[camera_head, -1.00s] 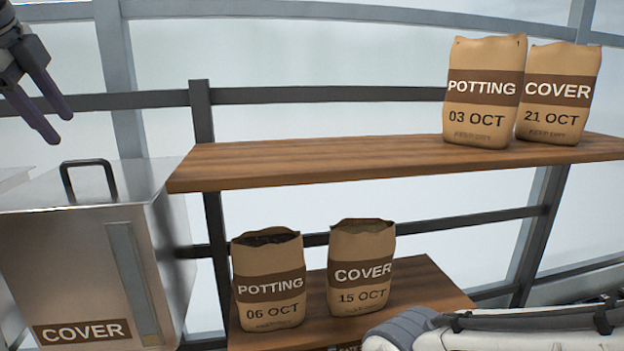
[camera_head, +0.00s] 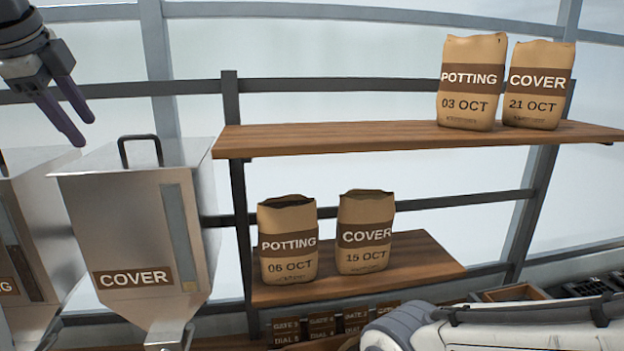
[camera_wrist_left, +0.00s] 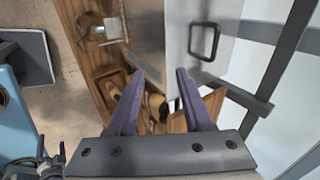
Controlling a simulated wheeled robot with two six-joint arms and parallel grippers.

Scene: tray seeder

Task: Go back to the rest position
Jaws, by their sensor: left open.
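My left gripper (camera_head: 78,122) hangs at the upper left of the head view, above and in front of the lidded metal COVER hopper (camera_head: 135,230). Its two purple fingers are apart with nothing between them. In the left wrist view the open fingers (camera_wrist_left: 181,75) point down, with the hopper lid and its dark handle (camera_wrist_left: 205,42) just beyond them. My right arm (camera_head: 480,332) shows in part at the lower right of the head view; its gripper is not seen.
An upper wooden shelf (camera_head: 330,142) holds POTTING 03 OCT (camera_head: 471,82) and COVER 21 OCT (camera_head: 539,85) bags. The lower shelf (camera_head: 420,262) holds open POTTING 06 OCT (camera_head: 287,240) and COVER 15 OCT (camera_head: 365,233) bags. Small gate and dial labels (camera_head: 321,325) sit below. Another hopper (camera_head: 35,250) stands left.

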